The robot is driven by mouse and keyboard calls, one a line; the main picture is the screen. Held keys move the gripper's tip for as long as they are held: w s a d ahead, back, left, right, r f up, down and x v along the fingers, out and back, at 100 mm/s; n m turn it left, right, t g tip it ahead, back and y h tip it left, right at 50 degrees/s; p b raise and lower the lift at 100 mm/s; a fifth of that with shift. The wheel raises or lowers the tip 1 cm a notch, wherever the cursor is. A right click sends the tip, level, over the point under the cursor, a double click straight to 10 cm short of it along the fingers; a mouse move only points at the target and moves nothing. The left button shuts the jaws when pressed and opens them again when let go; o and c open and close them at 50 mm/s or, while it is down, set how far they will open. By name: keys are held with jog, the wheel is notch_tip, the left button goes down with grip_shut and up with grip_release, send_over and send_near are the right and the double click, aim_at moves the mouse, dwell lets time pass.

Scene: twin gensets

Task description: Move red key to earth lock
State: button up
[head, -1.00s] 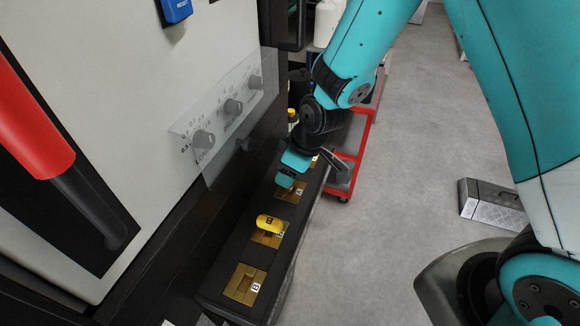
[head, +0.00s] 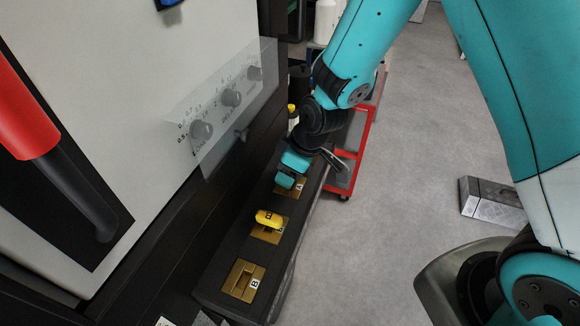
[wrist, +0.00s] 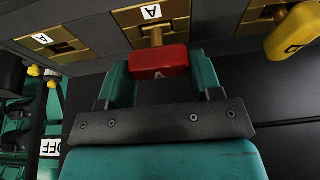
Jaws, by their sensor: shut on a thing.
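My gripper (wrist: 160,85) is shut on the red key (wrist: 158,62), with one teal jaw on each side of its head. The key's brass shank meets a brass lock plate (wrist: 128,18) tagged A; how deep it sits I cannot tell. In the head view my gripper (head: 288,178) is low over the far part of the dark lock box, beside a brass lock (head: 291,189), and hides the red key. Another brass lock (wrist: 62,50) is to the left in the wrist view. No lock reads as earth in these frames.
A yellow key (head: 268,219) sits at the middle brass lock (head: 266,234); it also shows in the wrist view (wrist: 295,32). A bare brass lock (head: 242,280) tagged B is nearer. A clear-covered knob panel (head: 222,108) overhangs left. A red-framed cart (head: 355,170) stands beyond.

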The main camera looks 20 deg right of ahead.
jog(key=shift+f+b, duration=0.45)
jog(key=shift+f, duration=0.15)
jog(key=o, duration=1.1)
jog(key=shift+r, duration=0.1)
jog(key=shift+r, duration=0.1)
notch_tip(320, 180, up, 7)
jog(key=p, duration=0.5)
jog(key=shift+r+p, duration=0.15)
jog(key=shift+p, duration=0.15)
jog(key=shift+s+r+b, duration=0.1)
jog(key=shift+r+b, duration=0.1)
jog(key=shift+b, duration=0.1)
jog(key=s+d+r+m+b, duration=0.1)
jog(key=s+r+b, duration=0.2)
jog(key=s, duration=0.4)
jog(key=s+r+m+g+b, duration=0.1)
jog(key=s+r+b, duration=0.2)
jog(key=s, duration=0.4)
jog(key=s+d+r+m+g+y+b, duration=0.1)
jog(key=s+r+b, duration=0.2)
jog(key=s, duration=0.4)
jog(key=shift+d+r+m+b, duration=0.3)
jog(key=shift+r+m+b, duration=0.1)
jog(key=shift+b, duration=0.45)
